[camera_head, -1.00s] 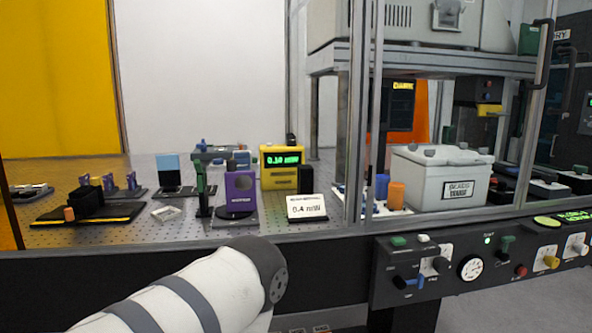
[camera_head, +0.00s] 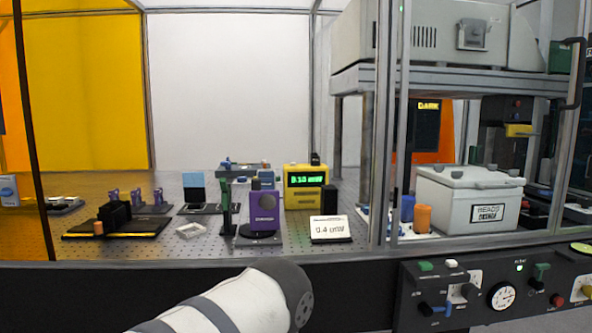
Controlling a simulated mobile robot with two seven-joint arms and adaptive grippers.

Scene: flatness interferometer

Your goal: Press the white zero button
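A small white button (camera_head: 451,264) sits on the top edge of the dark control panel (camera_head: 411,292) at the lower right. It is just right of a green button (camera_head: 425,266). I cannot read a label that confirms it as the zero button. A white arm link of mine with grey bands reaches in from the bottom, left of the panel and apart from it. Neither of my grippers shows in the picture.
The panel also bears a dial (camera_head: 502,296), a blue lever (camera_head: 436,309) and a red knob (camera_head: 557,300). Behind it, the perforated bench (camera_head: 340,256) carries a yellow meter (camera_head: 306,187), a purple mount (camera_head: 263,211) and a grey case (camera_head: 458,197). Metal frame posts (camera_head: 385,130) rise at the bench front.

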